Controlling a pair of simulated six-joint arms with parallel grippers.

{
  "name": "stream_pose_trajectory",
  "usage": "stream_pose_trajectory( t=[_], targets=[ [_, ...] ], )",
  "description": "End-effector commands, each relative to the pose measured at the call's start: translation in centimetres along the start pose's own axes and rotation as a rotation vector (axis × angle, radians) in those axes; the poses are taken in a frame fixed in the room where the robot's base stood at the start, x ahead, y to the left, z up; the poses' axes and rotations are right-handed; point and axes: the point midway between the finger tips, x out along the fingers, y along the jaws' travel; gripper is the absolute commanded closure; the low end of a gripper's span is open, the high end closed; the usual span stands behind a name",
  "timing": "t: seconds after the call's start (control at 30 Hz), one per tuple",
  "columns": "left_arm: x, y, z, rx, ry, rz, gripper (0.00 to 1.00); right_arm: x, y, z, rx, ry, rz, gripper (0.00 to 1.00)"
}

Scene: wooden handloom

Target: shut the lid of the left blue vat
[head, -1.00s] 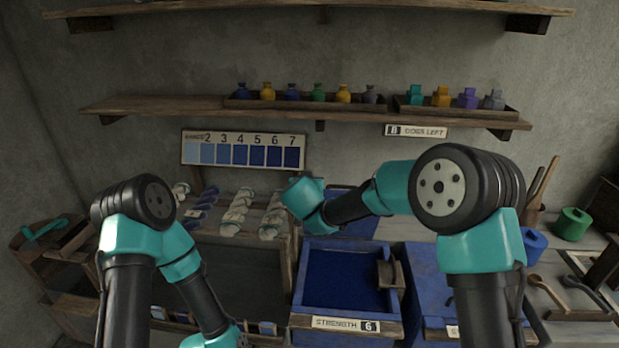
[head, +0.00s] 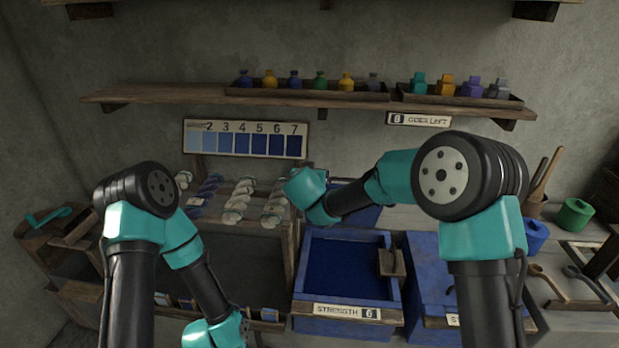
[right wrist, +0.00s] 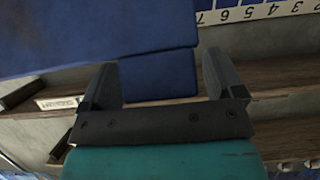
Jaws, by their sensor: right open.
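The left blue vat (head: 302,285) stands in the middle of the head view, open at the top, with dark blue liquid inside and a "STRENGTH 6" label on its front. Its blue lid (head: 360,212) is raised at the back, partly hidden by my right arm. In the right wrist view, a large blue panel (right wrist: 80,40), which looks like the lid, fills the upper left. My right gripper (right wrist: 158,66) is open, with a smaller blue piece (right wrist: 158,76) visible between its fingers; I cannot tell whether they touch. My left gripper is outside the views, below the head view's lower edge.
A second blue vat (head: 425,270) stands to the right, partly behind my right arm. A wooden piece (head: 391,262) sits at the left vat's right rim. Yarn skeins (head: 240,200) lie left of the vat. A shelf (head: 160,96) with bottles runs above.

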Motion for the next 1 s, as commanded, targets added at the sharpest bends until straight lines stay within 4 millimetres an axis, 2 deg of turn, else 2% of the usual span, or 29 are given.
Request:
stream_pose_trajectory(
  t=[0.27, 0.8, 1.0],
  targets=[
    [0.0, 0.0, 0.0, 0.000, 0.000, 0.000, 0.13, -2.4, -0.1, -0.2, -0.002, 0.003, -0.001, 0.13],
    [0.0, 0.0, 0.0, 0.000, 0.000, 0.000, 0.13, -12.6, -0.1, -0.1, -0.001, 0.001, -0.003, 0.13],
    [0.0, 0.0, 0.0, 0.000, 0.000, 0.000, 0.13, -15.8, 0.0, 0.0, 0.000, -0.002, -0.001, 0.13]
  ],
)
